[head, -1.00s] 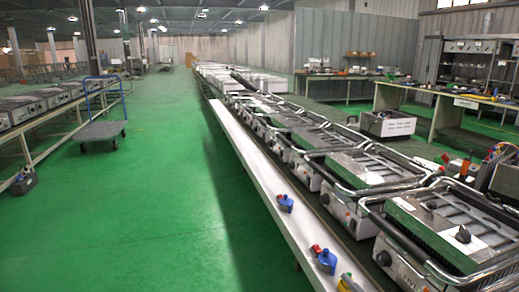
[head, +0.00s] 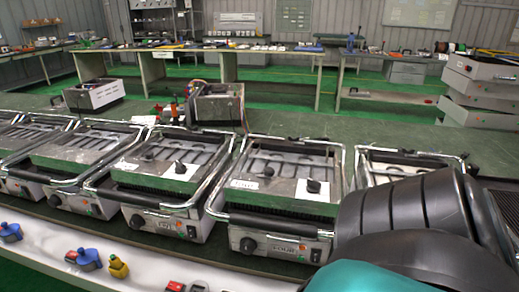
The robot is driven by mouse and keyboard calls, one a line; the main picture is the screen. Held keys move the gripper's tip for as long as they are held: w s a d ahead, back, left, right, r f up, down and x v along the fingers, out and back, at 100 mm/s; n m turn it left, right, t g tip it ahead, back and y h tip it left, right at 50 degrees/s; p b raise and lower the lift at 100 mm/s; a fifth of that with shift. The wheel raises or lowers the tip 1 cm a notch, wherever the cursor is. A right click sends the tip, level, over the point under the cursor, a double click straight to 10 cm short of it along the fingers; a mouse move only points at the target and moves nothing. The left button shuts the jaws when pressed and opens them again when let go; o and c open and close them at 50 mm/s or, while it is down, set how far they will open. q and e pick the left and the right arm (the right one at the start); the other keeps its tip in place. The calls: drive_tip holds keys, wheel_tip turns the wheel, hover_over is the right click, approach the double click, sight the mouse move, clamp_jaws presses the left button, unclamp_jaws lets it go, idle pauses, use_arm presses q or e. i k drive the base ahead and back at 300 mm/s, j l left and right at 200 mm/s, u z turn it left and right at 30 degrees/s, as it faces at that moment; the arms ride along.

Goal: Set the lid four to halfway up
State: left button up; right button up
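A row of grill-like heating units stands in the head view, each with a flat lid on top and a chrome handle bar with a black grip at the front. One lid (head: 283,180) is near the middle, with a knob (head: 249,245) on its front. Another lid (head: 170,167) is left of it, and further lids (head: 80,152) continue to the left edge. The lids I can see look lowered. A unit at right (head: 405,160) is partly hidden by my black and teal arm. Which lid is four cannot be told. Neither gripper shows.
A white ledge (head: 40,245) in front carries blue clamps (head: 88,259) and a yellow one (head: 118,266). A green bench surface (head: 330,130) lies behind the units, with an opened device (head: 215,105) and a white box (head: 95,94). Grey boxes (head: 480,95) are stacked at right.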

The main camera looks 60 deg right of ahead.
sight(287, 193)
drive_tip(key=k+j+z, duration=0.1)
drive_tip(key=z, duration=1.85)
